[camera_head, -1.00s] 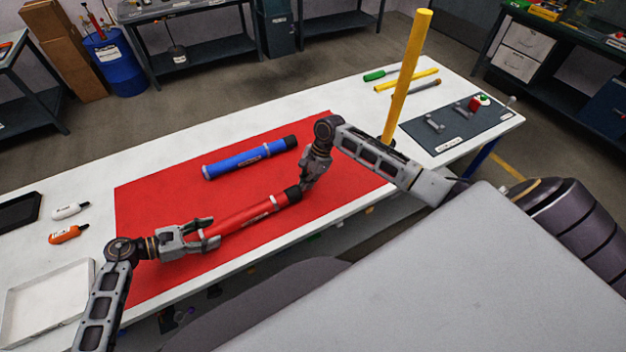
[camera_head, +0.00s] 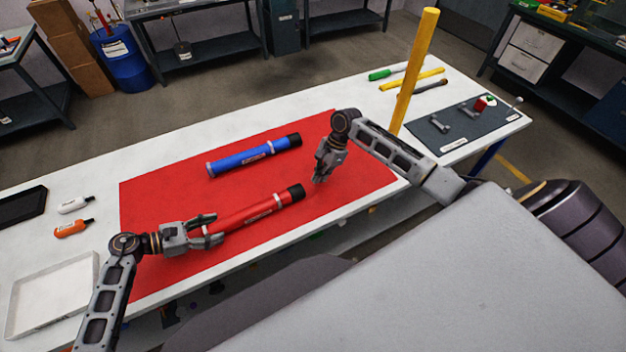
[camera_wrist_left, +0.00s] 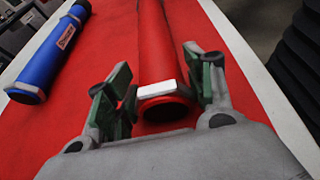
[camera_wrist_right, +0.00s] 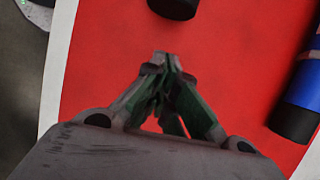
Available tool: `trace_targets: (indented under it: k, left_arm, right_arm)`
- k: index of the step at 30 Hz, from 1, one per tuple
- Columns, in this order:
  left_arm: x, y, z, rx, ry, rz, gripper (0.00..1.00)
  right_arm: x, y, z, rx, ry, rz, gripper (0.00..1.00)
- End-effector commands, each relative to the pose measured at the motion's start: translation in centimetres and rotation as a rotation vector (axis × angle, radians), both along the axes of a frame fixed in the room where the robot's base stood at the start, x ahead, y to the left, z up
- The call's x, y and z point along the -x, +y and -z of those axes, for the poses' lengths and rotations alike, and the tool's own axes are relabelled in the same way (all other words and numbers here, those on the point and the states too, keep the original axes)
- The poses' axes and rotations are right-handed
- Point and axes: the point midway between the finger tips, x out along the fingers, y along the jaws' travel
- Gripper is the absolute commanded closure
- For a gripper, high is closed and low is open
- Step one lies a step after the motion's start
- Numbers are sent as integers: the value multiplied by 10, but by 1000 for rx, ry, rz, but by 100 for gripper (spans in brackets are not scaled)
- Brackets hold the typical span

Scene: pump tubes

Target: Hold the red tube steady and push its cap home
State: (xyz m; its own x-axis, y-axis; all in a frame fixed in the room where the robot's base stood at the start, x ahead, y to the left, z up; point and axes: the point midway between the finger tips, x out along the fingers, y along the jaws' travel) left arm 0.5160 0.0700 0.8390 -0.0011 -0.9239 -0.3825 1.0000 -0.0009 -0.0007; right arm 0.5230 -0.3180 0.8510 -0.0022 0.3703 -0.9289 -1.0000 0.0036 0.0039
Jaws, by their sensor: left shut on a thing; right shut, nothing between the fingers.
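The red tube (camera_head: 249,213) lies on the red mat with its black cap (camera_head: 296,193) on its right end. My left gripper (camera_head: 209,229) is shut on the tube near its left end. In the left wrist view the red tube (camera_wrist_left: 159,50) runs away between the fingers, its near end open, with a white piece on top. My right gripper (camera_head: 319,180) is shut and empty, a little to the right of the cap and apart from it. In the right wrist view the black cap (camera_wrist_right: 174,8) shows beyond the closed fingertips (camera_wrist_right: 160,62). How deep the cap sits is hard to tell.
A blue tube (camera_head: 250,158) with a black cap lies farther back on the red mat (camera_head: 150,200). A yellow post (camera_head: 415,70) stands behind my right arm. A white tray (camera_head: 50,297) and two small bottles are at the left. The mat between the tubes is clear.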

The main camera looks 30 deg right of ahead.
Motion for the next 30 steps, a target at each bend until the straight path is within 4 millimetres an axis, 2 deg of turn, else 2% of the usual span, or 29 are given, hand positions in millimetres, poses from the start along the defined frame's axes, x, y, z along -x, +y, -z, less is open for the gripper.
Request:
trace_targets:
  k: [3,15,21,30]
  left_arm:
    - [0,0,0,0,0,-1,81]
    - [-1,1,0,-1,-1,-2,81]
    - [-1,1,0,-1,-1,-2,81]
    - [-1,1,0,-1,-1,-2,81]
  right_arm:
    - [-1,-6,-20,0,-6,-3,100]
    - [-1,-27,-72,0,-5,-1,100]
    - [-1,-32,-86,0,-5,-1,100]
    - [-1,-33,-89,0,-4,-2,100]
